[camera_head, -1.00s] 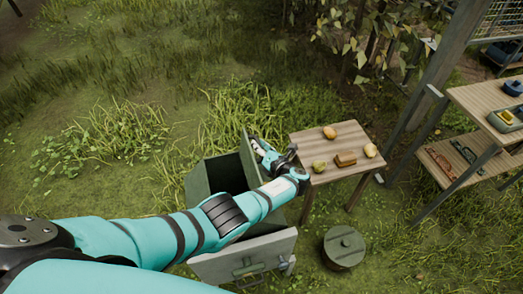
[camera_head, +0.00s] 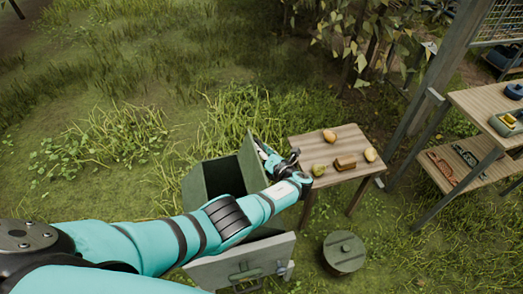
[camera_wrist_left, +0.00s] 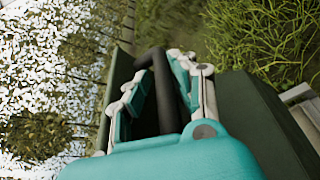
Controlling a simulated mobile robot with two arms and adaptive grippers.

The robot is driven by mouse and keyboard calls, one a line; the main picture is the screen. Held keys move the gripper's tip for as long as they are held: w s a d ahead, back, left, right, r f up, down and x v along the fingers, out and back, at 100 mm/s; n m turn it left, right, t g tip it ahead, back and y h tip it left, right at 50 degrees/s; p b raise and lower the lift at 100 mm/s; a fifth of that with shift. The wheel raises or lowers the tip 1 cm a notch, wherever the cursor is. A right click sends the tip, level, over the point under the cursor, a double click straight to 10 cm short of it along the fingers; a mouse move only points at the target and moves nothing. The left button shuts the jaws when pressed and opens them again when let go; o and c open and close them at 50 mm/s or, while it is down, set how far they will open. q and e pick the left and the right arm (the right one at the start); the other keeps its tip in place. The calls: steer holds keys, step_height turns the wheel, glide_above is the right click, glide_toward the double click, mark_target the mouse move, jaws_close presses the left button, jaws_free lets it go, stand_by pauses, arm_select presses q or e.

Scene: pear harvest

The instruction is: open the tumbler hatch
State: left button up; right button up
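The tumbler (camera_head: 200,187) is a dark green box at the centre of the head view, partly hidden by my left arm. Its hatch (camera_head: 248,158) stands swung up on the right side, and the dark inside shows. My left gripper (camera_head: 263,148) is at the outer face of the hatch. My right gripper is not in view.
A round lidded container (camera_head: 343,252) and a grey-green panel with a handle (camera_head: 238,268) are in front. Shelves (camera_head: 485,105) stand at the right.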

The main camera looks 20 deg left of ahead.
mark_target(260, 174)
arm_select(q)
steer(key=shift+s+d, duration=0.1)
steer(key=v, duration=0.7)
stand_by(0.4)
steer(key=shift+d, duration=0.15)
